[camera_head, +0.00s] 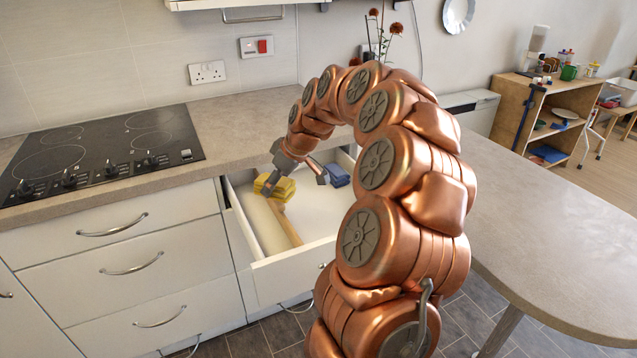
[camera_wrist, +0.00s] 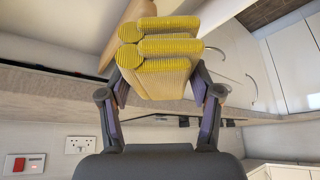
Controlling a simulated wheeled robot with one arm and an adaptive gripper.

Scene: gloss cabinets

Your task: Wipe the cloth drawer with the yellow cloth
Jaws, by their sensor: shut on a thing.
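The cloth drawer (camera_head: 292,272) is pulled open under the counter, with a white inside and a wooden divider (camera_head: 286,225) running front to back. The yellow cloth (camera_head: 272,187), a folded ribbed bundle, is at the drawer's back left, near the divider's far end. My gripper (camera_head: 295,178) reaches down over the drawer and is shut on the cloth. In the wrist view the cloth (camera_wrist: 165,48) sits between both fingers. I cannot tell whether it touches the drawer floor. A blue folded cloth (camera_head: 338,176) lies at the back right of the drawer, partly behind my gripper.
A black hob (camera_head: 100,150) is set in the counter at left, above shut drawers (camera_head: 130,262). A counter (camera_head: 560,235) extends at right. A vase with red flowers (camera_head: 383,40) stands at the back. The drawer's front inside area looks clear, though my arm hides its right side.

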